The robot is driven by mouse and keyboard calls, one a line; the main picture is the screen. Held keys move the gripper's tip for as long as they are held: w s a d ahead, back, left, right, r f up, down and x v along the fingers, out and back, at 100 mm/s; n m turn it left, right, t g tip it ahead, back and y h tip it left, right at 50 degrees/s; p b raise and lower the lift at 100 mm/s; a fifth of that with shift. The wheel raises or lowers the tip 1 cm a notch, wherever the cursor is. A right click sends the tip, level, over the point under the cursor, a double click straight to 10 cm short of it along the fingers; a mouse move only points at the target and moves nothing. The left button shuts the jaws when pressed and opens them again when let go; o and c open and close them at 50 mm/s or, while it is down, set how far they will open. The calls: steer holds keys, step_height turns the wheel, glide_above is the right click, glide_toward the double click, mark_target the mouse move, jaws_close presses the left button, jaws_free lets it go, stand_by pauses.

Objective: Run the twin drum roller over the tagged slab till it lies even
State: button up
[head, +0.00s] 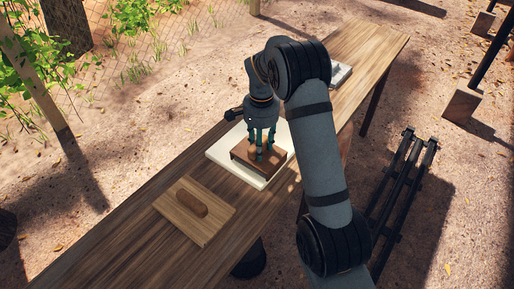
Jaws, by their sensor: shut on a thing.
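A white slab (219,153) lies on the wooden table, partly hidden by my arm. My gripper (262,151) points down over the slab, its fingers shut on a brown wooden piece (243,158) that rests on or just above the slab. I cannot make out drums on this piece, so I cannot tell if it is the twin drum roller. No tag on the slab can be made out.
A wooden board with a handle (194,210) lies on the table (110,236) in front of the slab. A dark-ended tool (234,114) sits at the slab's far left edge. A pale object (341,73) lies farther back, partly behind my arm.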

steer(key=shift+w+d+r+p, duration=0.1)
steer(key=shift+w+d+p, duration=1.05)
steer(key=shift+w, duration=0.25)
steer(key=shift+w+d+p, duration=1)
steer(key=shift+w+d, duration=0.1)
steer(key=shift+w, duration=0.25)
steer(key=shift+w+d+r+p, duration=0.1)
steer(key=shift+w+d+p, duration=1.05)
steer(key=shift+w, duration=0.25)
steer(key=shift+w+d+f+p, duration=0.2)
steer(key=shift+w+d+p, duration=0.1)
steer(key=shift+w+d, duration=0.15)
steer(key=shift+w+d+p, duration=0.2)
steer(key=shift+w+p, duration=0.15)
steer(key=shift+w, duration=0.05)
steer(key=shift+w+d+f, duration=0.15)
steer(key=shift+w+d, duration=0.35)
steer(key=shift+w, duration=0.2)
steer(key=shift+w+d, duration=0.4)
steer(key=shift+w, duration=0.05)
